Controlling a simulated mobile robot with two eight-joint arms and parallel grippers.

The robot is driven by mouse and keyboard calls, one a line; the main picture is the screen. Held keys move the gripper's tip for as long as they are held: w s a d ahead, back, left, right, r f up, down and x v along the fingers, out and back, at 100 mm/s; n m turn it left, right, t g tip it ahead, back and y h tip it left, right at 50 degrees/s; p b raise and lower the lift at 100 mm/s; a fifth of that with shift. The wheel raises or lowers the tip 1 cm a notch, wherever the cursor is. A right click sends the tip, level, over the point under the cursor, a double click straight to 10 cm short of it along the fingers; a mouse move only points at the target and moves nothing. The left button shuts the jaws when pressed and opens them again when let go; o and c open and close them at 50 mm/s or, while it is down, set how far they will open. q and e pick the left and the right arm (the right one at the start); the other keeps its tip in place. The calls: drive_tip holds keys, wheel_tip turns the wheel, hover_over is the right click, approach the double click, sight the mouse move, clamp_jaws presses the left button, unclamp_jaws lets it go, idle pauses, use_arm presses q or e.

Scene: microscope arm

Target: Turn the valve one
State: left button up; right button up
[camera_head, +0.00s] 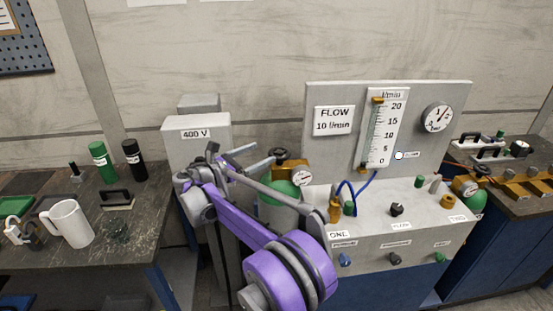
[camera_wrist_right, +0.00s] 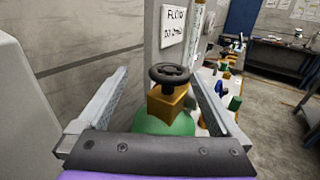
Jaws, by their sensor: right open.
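A black handwheel valve (camera_head: 279,153) sits on a brass block above a green-topped cylinder (camera_head: 284,190), beside the flow panel. In the right wrist view the black handwheel (camera_wrist_right: 169,75) and its brass block (camera_wrist_right: 166,102) appear between my fingers. My right gripper (camera_head: 256,156) is open, with its fingers pointing towards the handwheel; I see no clear contact. The gripper also shows in the right wrist view (camera_wrist_right: 160,78). A label "ONE" (camera_head: 339,235) is on the panel box, near a brass fitting (camera_head: 335,211). My left gripper is out of view.
The flow panel (camera_head: 350,92) carries a flow tube (camera_head: 383,130) and a round gauge (camera_head: 438,117). A grey "400 V" cabinet (camera_head: 196,150) stands left of the cylinder. A bench (camera_head: 160,217) at left holds a white mug (camera_head: 70,224) and bottles (camera_head: 102,162).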

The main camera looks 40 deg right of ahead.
sight(280, 155)
drive_tip(key=s+a+f+n+t+y+b, duration=0.2)
drive_tip(key=s+n+t, duration=0.35)
drive_tip(key=t, duration=0.25)
use_arm(q)
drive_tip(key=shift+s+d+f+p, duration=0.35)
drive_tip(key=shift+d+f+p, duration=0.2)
drive_tip(key=shift+p, duration=0.2)
use_arm(e)
drive_tip(key=x, duration=1)
drive_tip(key=shift+s+d+f, duration=0.2)
drive_tip(key=shift+s+d, duration=0.1)
drive_tip(key=shift+d, duration=0.05)
drive_tip(key=c, duration=1.1)
drive_tip(key=shift+a+m+g+h, duration=0.1)
drive_tip(key=shift+m+g+h, duration=0.3)
drive_tip(key=shift+g, duration=0.4)
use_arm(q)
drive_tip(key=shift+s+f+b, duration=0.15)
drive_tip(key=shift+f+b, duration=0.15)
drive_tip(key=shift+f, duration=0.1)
use_arm(e)
drive_tip(key=shift+m+g, duration=0.45)
drive_tip(key=shift+g, duration=0.15)
